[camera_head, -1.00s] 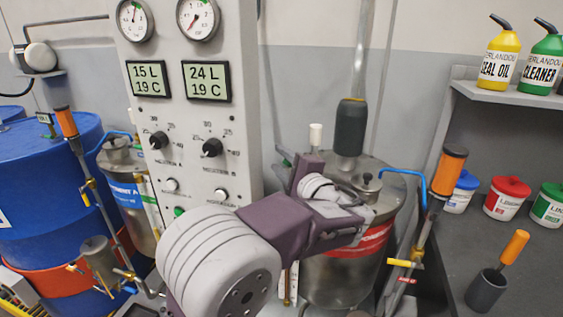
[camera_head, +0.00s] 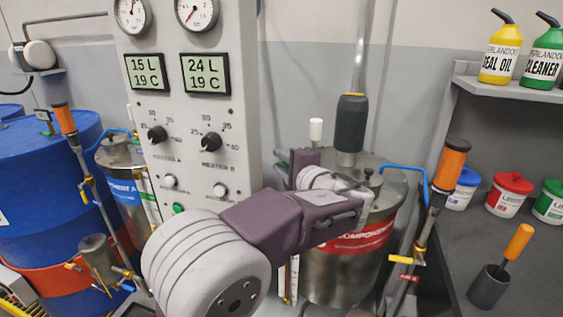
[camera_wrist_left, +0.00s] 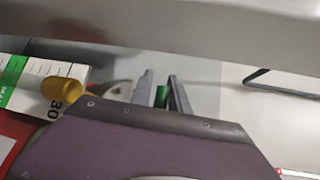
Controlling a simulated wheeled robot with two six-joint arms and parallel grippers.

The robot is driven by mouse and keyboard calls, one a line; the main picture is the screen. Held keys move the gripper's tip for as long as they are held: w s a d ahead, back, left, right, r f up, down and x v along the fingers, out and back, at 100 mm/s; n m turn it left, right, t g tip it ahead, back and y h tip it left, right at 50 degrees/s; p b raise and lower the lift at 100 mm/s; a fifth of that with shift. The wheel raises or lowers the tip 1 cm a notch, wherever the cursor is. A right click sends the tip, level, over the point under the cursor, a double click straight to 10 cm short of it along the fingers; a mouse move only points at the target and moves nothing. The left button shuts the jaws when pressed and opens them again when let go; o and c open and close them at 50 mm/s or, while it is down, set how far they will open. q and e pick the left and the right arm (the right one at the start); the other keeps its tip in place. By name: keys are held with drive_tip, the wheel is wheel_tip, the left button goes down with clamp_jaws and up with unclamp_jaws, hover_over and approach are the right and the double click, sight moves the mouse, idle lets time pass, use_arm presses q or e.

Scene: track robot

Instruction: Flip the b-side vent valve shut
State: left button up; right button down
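The steel B-side tank with a red "COMPONENT" band (camera_head: 352,243) stands right of the grey control panel. My left arm crosses in front of it. My left gripper (camera_wrist_left: 161,92) has its two grey fingers apart in the left wrist view. A small green piece (camera_wrist_left: 161,97), possibly the vent valve's handle, shows between or behind them; I cannot tell if they touch it. In the head view, the left fingers are mostly hidden behind my purple wrist, near the tank's left upper edge. My right gripper is not in view.
The control panel (camera_head: 240,120) stands close left of the tank. A dark-sleeved pipe (camera_head: 350,125) rises from its lid. A blue hose (camera_head: 405,172) and an orange-handled tool (camera_head: 450,165) are to the right. A yellow knob (camera_wrist_left: 62,89) is left of the fingers in the wrist view.

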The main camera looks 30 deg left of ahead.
use_arm(q)
drive_tip(key=shift+o, duration=0.5)
drive_tip(key=v, duration=0.9)
drive_tip(key=shift+p, duration=0.35)
